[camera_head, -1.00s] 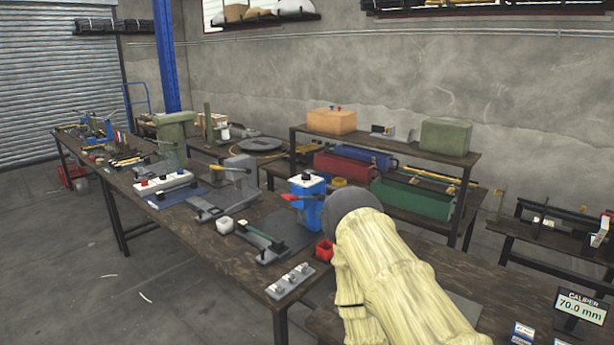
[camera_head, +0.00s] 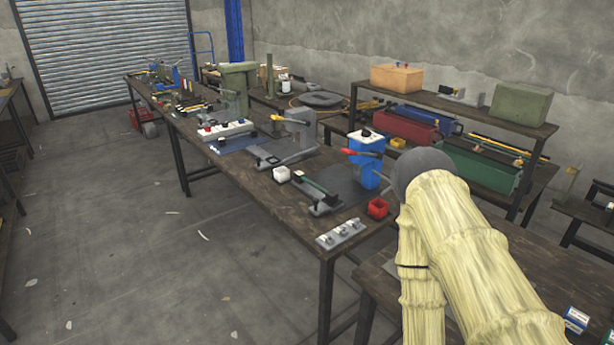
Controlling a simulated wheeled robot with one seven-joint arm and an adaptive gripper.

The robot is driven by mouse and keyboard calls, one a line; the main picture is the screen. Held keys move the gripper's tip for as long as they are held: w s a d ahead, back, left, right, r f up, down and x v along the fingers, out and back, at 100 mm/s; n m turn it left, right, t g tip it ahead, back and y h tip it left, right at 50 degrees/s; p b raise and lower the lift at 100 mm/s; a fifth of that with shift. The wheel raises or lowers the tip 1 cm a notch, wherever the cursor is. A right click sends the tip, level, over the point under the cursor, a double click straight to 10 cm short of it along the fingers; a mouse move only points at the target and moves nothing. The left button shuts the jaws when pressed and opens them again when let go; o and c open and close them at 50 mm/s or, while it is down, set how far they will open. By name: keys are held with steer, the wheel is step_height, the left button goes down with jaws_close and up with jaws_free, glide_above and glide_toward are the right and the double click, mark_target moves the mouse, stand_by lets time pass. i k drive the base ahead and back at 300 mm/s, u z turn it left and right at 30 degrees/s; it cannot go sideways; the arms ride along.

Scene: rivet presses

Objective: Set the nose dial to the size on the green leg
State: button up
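A blue press (camera_head: 368,158) with a white top, a black knob (camera_head: 366,133) and a red-tipped lever stands toward the near end of the long bench. A grey press (camera_head: 298,135) and a green press (camera_head: 238,88) stand farther along the bench. I cannot make out a nose dial, its markings or a size on a green leg at this distance. My arm, in a pale yellow cover with a dark grey rounded end, fills the lower right. My gripper does not show.
On the bench (camera_head: 270,205) lie a grey block with several pegs (camera_head: 341,233), a red box (camera_head: 378,207), a white cup (camera_head: 282,174) and a white switch strip (camera_head: 226,129). A shelf (camera_head: 450,112) with boxes stands behind.

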mark_target(366, 132)
steer(key=z, duration=0.05)
steer(key=k, duration=0.4)
steer(key=u, duration=0.75)
steer(key=i, duration=0.95)
steer(key=z, duration=0.45)
steer(key=i, duration=0.8)
steer(key=z, duration=1)
steer(key=k, duration=0.7)
steer(key=u, duration=0.75)
steer(key=i, duration=0.15)
steer(key=z, duration=0.15)
